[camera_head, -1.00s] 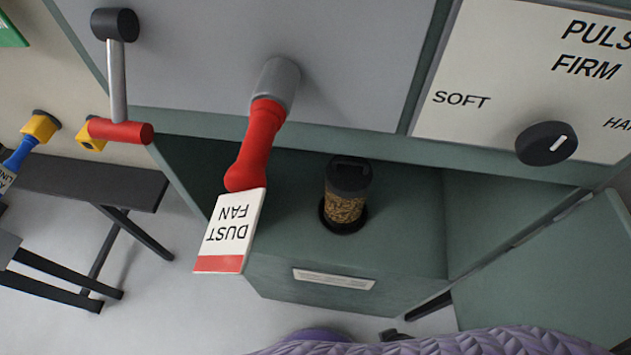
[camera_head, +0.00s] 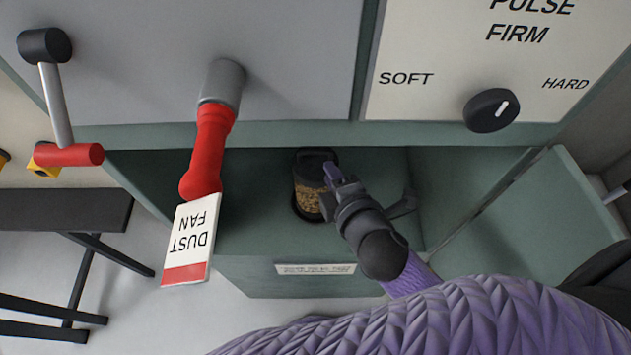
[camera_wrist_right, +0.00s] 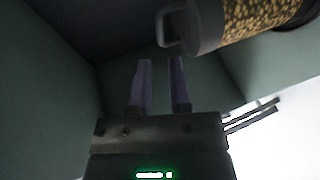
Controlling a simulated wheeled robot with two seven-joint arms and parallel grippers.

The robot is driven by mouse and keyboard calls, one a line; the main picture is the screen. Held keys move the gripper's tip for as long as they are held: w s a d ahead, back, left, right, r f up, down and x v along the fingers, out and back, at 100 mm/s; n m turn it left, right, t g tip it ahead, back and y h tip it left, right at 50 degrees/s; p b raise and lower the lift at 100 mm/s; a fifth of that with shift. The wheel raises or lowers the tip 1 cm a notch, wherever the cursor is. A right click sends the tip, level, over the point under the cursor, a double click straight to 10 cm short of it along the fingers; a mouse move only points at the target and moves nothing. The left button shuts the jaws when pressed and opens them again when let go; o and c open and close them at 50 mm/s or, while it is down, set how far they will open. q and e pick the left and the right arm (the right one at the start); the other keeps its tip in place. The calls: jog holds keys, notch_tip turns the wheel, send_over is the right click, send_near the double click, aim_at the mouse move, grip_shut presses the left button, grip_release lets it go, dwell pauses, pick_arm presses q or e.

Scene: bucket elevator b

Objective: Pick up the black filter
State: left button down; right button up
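The black filter (camera_head: 308,190) stands in a round dark recess on the green cabinet shelf. It is a cylinder with a black cap and a handle loop, and brown speckled contents show through its side. My right gripper (camera_head: 333,176) is beside it on the right, covering part of its edge. In the right wrist view the fingers (camera_wrist_right: 161,72) are parted with nothing between them. The filter (camera_wrist_right: 240,22) lies beyond them at the upper right, with its cap and handle near the fingertips. My left gripper is not in view.
A red handle (camera_head: 208,150) with a DUST FAN tag (camera_head: 189,240) hangs left of the filter. A panel with a black knob (camera_head: 491,110) is above right. The green door (camera_head: 560,210) stands open at the right. A black bench (camera_head: 65,210) is at far left.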

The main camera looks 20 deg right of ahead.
aim_at(315, 151)
jog(key=b+x, duration=0.2)
jog(key=x, duration=0.6)
jog(key=shift+w+a+f, duration=0.1)
jog(key=shift+w+f, duration=0.15)
jog(key=shift+s+r, duration=0.1)
grip_shut()
dwell(0.8)
